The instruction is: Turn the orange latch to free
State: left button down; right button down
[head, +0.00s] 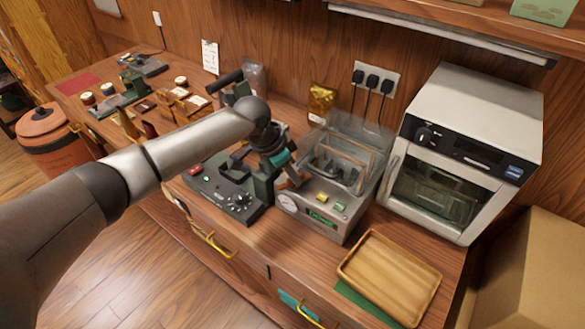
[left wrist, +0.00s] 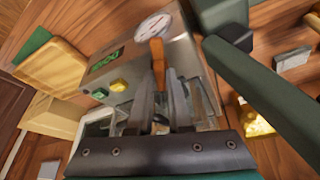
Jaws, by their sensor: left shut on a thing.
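The orange latch (left wrist: 158,62) shows in the left wrist view as a narrow upright strip below the round dial of a grey metal machine (left wrist: 125,80). My left gripper (left wrist: 163,100) is shut on the latch, its grey fingers close around the lower end. In the head view my left gripper (head: 292,176) is at the left side of the same machine (head: 318,228), which has a clear lid, a gauge and a green display. My right gripper is in neither view.
A dark press with a control box (head: 225,195) stands close left of the machine. A white oven (head: 450,150) stands to the right. A wooden tray (head: 390,275) lies at the front right. A dark green bar (left wrist: 265,90) crosses near my gripper in the wrist view.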

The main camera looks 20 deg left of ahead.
pick_arm(q)
jog(key=shift+w+m+g, duration=0.1)
jog(key=shift+m+g, duration=0.2)
jog(key=shift+m, duration=0.7)
jog(key=shift+m+g+h+b, duration=0.3)
jog(key=shift+m+h+b, duration=0.15)
jog(key=shift+m, duration=0.45)
jog(key=shift+w+m+g+b, duration=0.1)
jog(key=shift+m+g+b, duration=0.5)
jog(key=shift+m, duration=0.55)
jog(key=shift+m+g+b, duration=0.3)
jog(key=shift+m+b, duration=0.5)
jog(key=shift+m, duration=0.35)
jog(key=c, duration=0.9)
grip_release()
jog(key=shift+a+r, duration=0.1)
jog(key=v, duration=0.7)
jog(key=shift+a+r, duration=0.1)
jog(key=shift+r, duration=0.1)
